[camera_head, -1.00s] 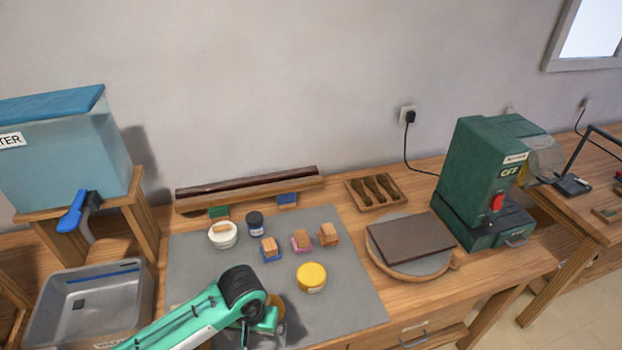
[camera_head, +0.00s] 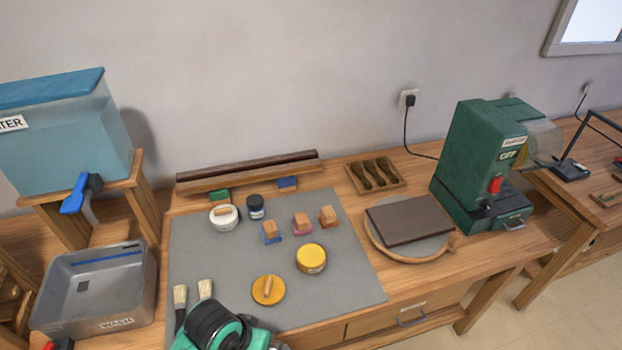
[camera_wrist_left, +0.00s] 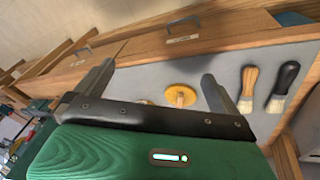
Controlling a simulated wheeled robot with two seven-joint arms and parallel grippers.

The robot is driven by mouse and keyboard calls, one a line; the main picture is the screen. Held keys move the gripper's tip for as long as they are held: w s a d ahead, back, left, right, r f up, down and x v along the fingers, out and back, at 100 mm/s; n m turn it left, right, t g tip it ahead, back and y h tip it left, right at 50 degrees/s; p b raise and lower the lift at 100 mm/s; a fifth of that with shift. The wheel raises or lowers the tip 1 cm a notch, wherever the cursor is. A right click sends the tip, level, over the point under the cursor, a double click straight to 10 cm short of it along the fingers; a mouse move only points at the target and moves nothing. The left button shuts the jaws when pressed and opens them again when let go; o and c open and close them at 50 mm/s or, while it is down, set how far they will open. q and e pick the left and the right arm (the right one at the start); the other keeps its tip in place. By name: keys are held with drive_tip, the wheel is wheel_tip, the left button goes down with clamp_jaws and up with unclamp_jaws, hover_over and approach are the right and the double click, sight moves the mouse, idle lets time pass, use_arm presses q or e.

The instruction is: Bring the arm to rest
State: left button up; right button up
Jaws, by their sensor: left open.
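My left arm (camera_head: 215,325) shows at the bottom edge of the head view, as a green link with a black joint. Its jaws are not visible there. In the left wrist view my left gripper (camera_wrist_left: 157,75) is open, with two grey fingers spread apart and nothing between them. The round yellow lid (camera_head: 268,290) with a wooden knob lies on the grey mat (camera_head: 345,290), apart from the arm. It also shows beyond the fingers in the left wrist view (camera_wrist_left: 180,96). My right gripper is not in view.
Two brushes (camera_head: 180,300) lie just left of the arm. A yellow-topped jar (camera_head: 311,258), a white jar (camera_head: 224,217), a dark jar (camera_head: 255,207) and small wooden-topped blocks stand on the mat. The wash basin (camera_head: 97,290) is left; a green machine (camera_head: 478,165) stands right.

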use_arm(q)
drive_tip(key=s+a+t+y, duration=0.1)
drive_tip(key=s+a+y, duration=0.1)
drive_tip(key=s+a, duration=0.85)
drive_tip(key=s+a+f+b+x, duration=0.1)
drive_tip(key=s+x, duration=0.2)
drive_tip(key=x, duration=1.2)
drive_tip(key=s+a+f+b+x, duration=0.1)
drive_tip(key=s+x, duration=0.3)
drive_tip(key=x, duration=1)
drive_tip(key=s+a+f+g, duration=0.1)
drive_tip(key=s+a+f, duration=0.1)
drive_tip(key=s+f, duration=0.7)
drive_tip(key=s+a+f+g, duration=0.1)
drive_tip(key=s+a+f, duration=0.1)
drive_tip(key=s+f, duration=0.8)
wheel_tip(320, 180, down, 4)
drive_tip(key=shift+a+y+b, duration=0.25)
drive_tip(key=shift+y+b, duration=0.15)
drive_tip(key=shift+b, duration=0.05)
